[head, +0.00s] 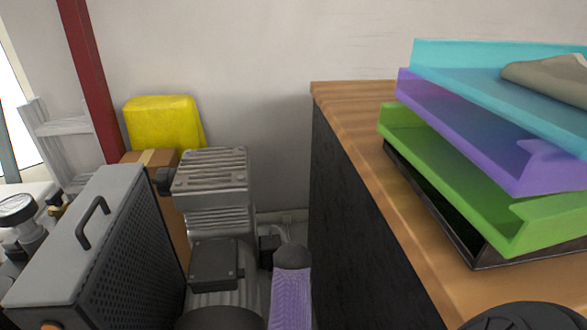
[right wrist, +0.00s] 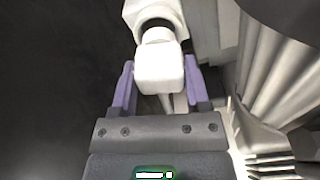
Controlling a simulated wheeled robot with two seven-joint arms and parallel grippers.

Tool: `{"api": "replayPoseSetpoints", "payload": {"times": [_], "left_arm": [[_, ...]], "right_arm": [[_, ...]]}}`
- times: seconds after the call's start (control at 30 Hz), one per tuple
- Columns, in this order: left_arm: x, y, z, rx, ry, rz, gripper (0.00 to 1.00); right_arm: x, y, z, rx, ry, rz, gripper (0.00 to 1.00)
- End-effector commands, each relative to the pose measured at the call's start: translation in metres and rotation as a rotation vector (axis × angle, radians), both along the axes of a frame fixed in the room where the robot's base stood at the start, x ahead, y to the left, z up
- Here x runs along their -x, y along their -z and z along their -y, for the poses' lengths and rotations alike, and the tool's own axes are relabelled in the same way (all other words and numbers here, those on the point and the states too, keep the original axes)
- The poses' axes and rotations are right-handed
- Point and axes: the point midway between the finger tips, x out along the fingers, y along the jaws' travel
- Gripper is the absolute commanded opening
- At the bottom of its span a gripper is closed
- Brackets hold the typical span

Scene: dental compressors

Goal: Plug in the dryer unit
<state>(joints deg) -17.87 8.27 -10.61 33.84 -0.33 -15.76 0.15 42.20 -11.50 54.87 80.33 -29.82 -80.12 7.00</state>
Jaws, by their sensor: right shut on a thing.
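My right gripper (right wrist: 159,70) has purple fingers and is shut on a white plug (right wrist: 158,64), one finger on each side of it. A white rounded part continues beyond the plug at the top of the right wrist view; I cannot tell whether they are joined. In the head view a purple, dark-tipped part of my right gripper (head: 291,295) shows low in the middle, beside the motor. A grey box with a handle and perforated side (head: 110,245), perhaps the dryer unit, stands at left. The socket is not clearly visible. My left gripper is out of view.
A finned grey compressor motor (head: 212,185) stands beside the box. A wooden-topped dark cabinet (head: 350,125) rises close on the right, carrying stacked trays (head: 450,165). A yellow object (head: 163,122) sits on a cardboard box behind. The gap between motor and cabinet is narrow.

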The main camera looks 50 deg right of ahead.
Motion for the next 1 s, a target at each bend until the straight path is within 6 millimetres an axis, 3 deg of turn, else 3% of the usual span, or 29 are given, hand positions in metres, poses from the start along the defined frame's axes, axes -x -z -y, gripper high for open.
{"api": "replayPoseSetpoints", "payload": {"times": [0.73, 0.77, 0.9, 0.93, 1.0], "left_arm": [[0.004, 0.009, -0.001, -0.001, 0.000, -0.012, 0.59], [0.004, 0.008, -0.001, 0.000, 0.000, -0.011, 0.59], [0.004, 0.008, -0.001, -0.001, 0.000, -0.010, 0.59], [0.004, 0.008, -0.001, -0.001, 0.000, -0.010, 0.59], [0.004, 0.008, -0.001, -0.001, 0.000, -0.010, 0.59]], "right_arm": [[0.000, 0.020, 0.000, 0.001, 0.000, -0.002, 0.00], [0.000, 0.019, 0.000, 0.001, 0.000, 0.000, 0.66], [0.000, 0.019, 0.000, 0.001, 0.000, 0.000, 0.95], [0.000, 0.019, 0.000, 0.001, 0.000, -0.001, 1.00], [0.000, 0.019, 0.000, 0.001, 0.000, -0.001, 1.00]]}}
